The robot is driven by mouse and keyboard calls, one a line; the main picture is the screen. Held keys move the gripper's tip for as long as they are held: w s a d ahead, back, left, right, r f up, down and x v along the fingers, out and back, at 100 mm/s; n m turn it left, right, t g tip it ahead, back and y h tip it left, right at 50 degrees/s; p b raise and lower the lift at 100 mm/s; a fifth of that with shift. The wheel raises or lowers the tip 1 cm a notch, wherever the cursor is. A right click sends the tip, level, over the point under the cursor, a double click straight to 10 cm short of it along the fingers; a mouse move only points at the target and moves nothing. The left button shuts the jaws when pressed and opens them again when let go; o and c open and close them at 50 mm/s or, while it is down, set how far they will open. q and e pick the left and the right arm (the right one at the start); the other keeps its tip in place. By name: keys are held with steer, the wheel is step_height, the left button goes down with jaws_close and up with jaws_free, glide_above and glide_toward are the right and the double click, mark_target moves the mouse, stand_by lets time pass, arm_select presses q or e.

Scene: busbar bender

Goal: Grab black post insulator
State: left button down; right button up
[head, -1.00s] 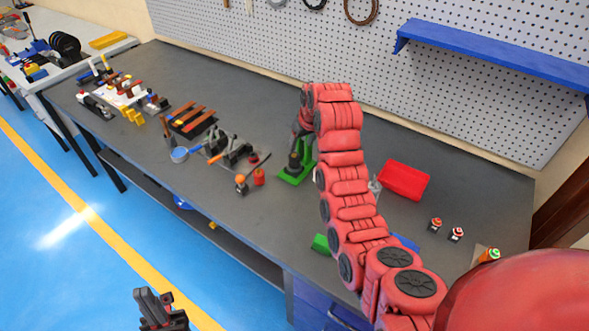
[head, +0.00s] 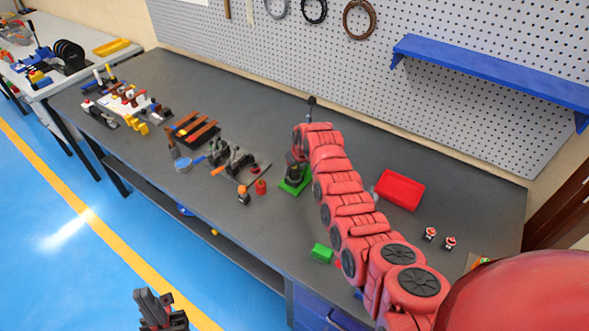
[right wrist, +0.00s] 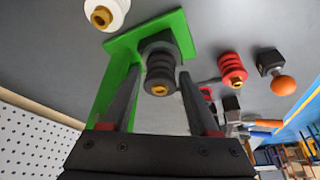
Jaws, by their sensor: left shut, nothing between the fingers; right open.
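The black post insulator (right wrist: 160,72) is a ribbed black piece with a brass centre, on a green stand (right wrist: 118,47) in the right wrist view. My right gripper (right wrist: 159,76) is open, with one finger on each side of the insulator; I cannot tell if they touch it. In the head view the green stand (head: 293,187) is on the grey table, partly behind my red right arm, and my right gripper is not clearly made out there. My left gripper (head: 158,300) is shut and empty, low in front of the table.
A red insulator (right wrist: 232,68), a white one (right wrist: 105,14) and an orange-balled piece (right wrist: 281,83) are close to the stand. A red bin (head: 400,190) is right of my arm. Several tools and fixtures occupy the table's left part; a pegboard (head: 350,70) stands behind.

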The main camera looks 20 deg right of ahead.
steer(key=shift+f, duration=0.25)
jaws_close()
steer(key=shift+w+r, duration=0.1)
steer(key=shift+r, duration=0.05)
stand_by(0.4)
